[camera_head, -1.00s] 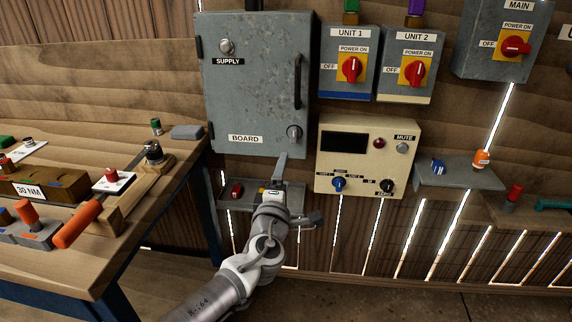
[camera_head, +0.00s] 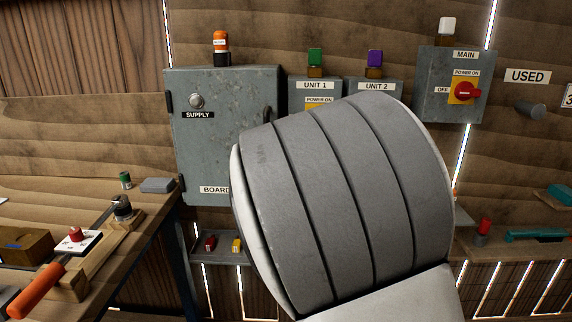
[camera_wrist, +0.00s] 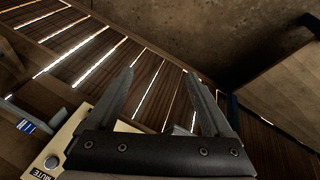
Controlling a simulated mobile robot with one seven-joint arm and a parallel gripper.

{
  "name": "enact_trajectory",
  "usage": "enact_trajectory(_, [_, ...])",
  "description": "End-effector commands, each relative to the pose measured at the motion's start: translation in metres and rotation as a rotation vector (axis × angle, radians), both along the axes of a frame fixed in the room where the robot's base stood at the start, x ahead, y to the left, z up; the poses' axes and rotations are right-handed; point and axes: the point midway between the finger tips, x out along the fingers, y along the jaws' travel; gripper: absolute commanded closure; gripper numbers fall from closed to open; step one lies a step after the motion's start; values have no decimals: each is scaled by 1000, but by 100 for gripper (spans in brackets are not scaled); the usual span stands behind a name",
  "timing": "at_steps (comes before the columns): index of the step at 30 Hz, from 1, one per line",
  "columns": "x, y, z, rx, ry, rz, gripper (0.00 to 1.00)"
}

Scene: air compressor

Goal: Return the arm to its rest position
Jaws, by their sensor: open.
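My gripper (camera_wrist: 163,105) shows in the wrist view with its two dark fingers spread apart and nothing between them. Behind the fingers are slatted wood with bright gaps and a brown floor. In the head view a large grey ribbed part of my arm fills the middle and right of centre, and my gripper is not visible there. The arm hides most of the UNIT 1 box (camera_head: 315,95) and UNIT 2 box (camera_head: 376,88), and the right side of the BOARD cabinet (camera_head: 222,140). The beige panel with the MUTE label (camera_wrist: 62,145) shows at the wrist view's lower left.
A wooden workbench (camera_head: 100,255) with tools stands at the left. The MAIN box (camera_head: 435,90) hangs at the right. A small shelf (camera_head: 230,255) under the cabinet holds a red and a yellow piece. Another shelf with a red piece (camera_head: 485,226) is at the right.

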Motion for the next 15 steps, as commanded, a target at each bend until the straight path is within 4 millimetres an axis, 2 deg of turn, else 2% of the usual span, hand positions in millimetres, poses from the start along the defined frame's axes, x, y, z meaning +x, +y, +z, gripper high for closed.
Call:
enact_trajectory(8, [-30, 10, 51, 252, 50, -101, 15])
enact_trajectory(15, [-58, 6, 111, 380, 27, -140, 15])
